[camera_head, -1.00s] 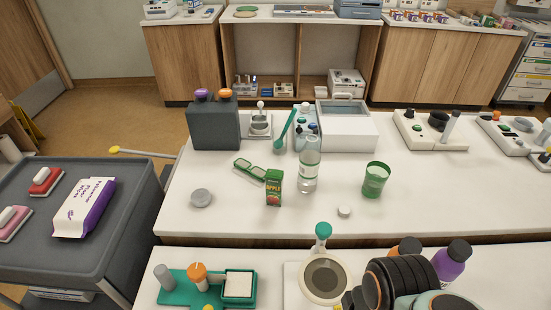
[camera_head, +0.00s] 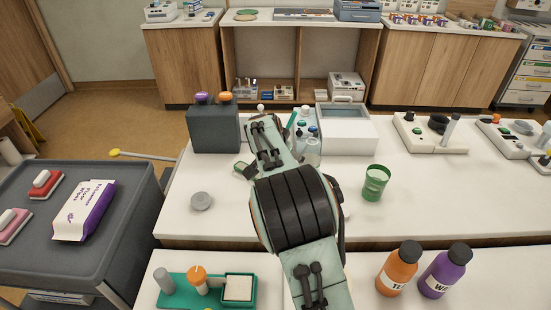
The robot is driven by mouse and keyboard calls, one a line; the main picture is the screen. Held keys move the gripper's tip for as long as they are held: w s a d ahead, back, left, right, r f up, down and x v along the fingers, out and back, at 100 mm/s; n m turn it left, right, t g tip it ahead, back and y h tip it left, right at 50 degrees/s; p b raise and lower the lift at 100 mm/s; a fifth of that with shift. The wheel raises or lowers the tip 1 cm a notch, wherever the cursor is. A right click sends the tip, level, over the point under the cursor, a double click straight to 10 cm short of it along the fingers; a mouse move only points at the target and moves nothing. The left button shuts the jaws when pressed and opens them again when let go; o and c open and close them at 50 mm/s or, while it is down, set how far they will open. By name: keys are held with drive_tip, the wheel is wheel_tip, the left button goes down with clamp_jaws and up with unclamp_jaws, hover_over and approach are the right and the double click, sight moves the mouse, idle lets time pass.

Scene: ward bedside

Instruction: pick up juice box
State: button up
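The juice box is hidden now behind my arm, which reaches over the white table (camera_head: 400,210). My gripper is hidden behind my own arm links, so I cannot see its fingers or what lies between them. The upper part of a clear bottle (camera_head: 313,149) shows just right of my arm.
A green cup (camera_head: 375,182) stands right of my arm. A grey round lid (camera_head: 201,200) lies to the left. A dark box (camera_head: 214,128) and a white bin (camera_head: 346,129) stand behind. Orange (camera_head: 398,268) and purple (camera_head: 445,270) bottles stand in front.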

drive_tip(key=shift+n+g, duration=0.5)
drive_tip(key=shift+n, duration=0.2)
drive_tip(key=a+f, duration=0.1)
drive_tip(key=f, duration=0.1)
drive_tip(key=a+f, duration=0.1)
drive_tip(key=f, duration=0.1)
drive_tip(key=s+a+f, duration=0.1)
drive_tip(key=f, duration=0.2)
drive_tip(key=shift+a, duration=0.3)
drive_tip(key=x, duration=0.5)
drive_tip(key=shift+w+d+f, duration=0.1)
drive_tip(key=shift+w+f, duration=0.15)
drive_tip(key=shift+f, duration=0.05)
drive_tip(key=shift+d, duration=0.1)
drive_tip(key=c, duration=1.2)
